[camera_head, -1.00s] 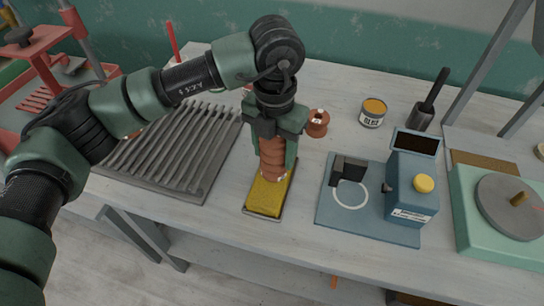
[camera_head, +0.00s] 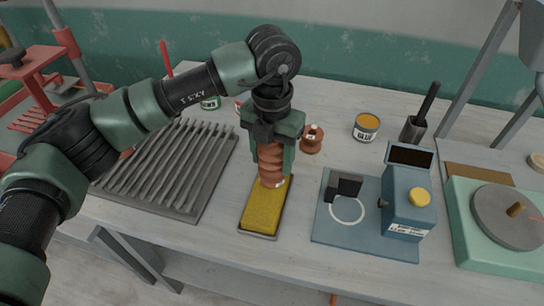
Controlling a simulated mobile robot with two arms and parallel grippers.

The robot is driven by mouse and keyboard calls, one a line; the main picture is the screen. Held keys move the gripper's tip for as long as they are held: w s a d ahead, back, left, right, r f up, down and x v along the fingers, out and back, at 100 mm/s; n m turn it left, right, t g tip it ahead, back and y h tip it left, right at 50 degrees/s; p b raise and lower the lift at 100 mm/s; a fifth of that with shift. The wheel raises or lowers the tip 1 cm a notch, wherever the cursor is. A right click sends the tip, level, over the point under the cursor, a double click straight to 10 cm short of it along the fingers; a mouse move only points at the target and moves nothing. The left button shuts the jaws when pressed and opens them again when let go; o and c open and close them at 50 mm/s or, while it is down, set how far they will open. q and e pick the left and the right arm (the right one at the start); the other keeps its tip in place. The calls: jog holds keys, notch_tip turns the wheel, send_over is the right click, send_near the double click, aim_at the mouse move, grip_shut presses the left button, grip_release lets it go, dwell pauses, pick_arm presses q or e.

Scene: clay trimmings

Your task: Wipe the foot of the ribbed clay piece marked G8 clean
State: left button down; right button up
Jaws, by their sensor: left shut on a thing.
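The ribbed reddish-brown clay piece (camera_head: 270,163) is upright between the fingers of my left gripper (camera_head: 271,155), which is shut on it. A small pale mark shows low on the piece, but I cannot read G8 on it. The foot is at the far part of a yellow sponge (camera_head: 264,212) in a shallow grey tray (camera_head: 257,236). It seems to touch the sponge, but I cannot tell for sure, as the underside is hidden. My right gripper is not in view.
A second brown clay piece (camera_head: 312,140) stands just behind and right of the gripper. A grey ribbed rack (camera_head: 170,165) lies left. A blue device (camera_head: 408,195) on a blue mat (camera_head: 345,232), a labelled tin (camera_head: 366,127) and a green wheel unit (camera_head: 500,235) stand right.

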pick_arm(q)
notch_tip(320, 180, up, 7)
jog(key=p, duration=0.3)
dwell(0.5)
jog(key=shift+f, duration=0.1)
